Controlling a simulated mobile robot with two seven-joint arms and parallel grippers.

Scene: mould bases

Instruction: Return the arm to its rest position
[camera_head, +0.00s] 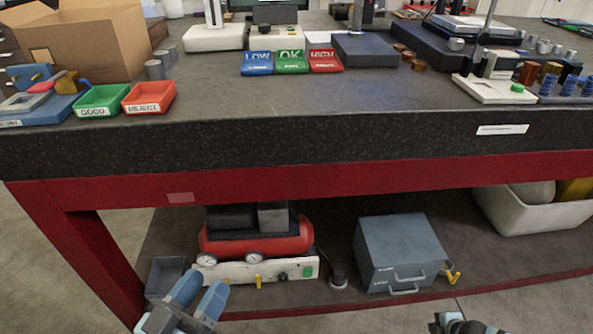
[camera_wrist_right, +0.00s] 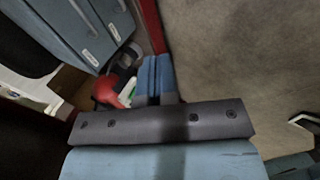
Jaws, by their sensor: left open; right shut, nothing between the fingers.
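My left gripper (camera_head: 200,292) is at the lower left of the head view, with its two blue-grey fingers apart and nothing between them. It is in front of the table's lower shelf, below the tabletop. My right gripper (camera_head: 465,322) shows only in part at the bottom edge of the head view, low and in front of the shelf's right half. In the right wrist view its two blue fingers (camera_wrist_right: 155,78) lie against each other, shut with nothing between them. Most of both arms is out of view.
The dark tabletop (camera_head: 300,125) has a red frame (camera_head: 330,178). On the shelf are a red compressor (camera_head: 255,242), a grey-blue toolbox (camera_head: 400,250) and a white bin (camera_head: 535,215). Green (camera_head: 99,101) and red (camera_head: 148,98) trays and a cardboard box (camera_head: 95,45) stand on top. The tabletop's middle is clear.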

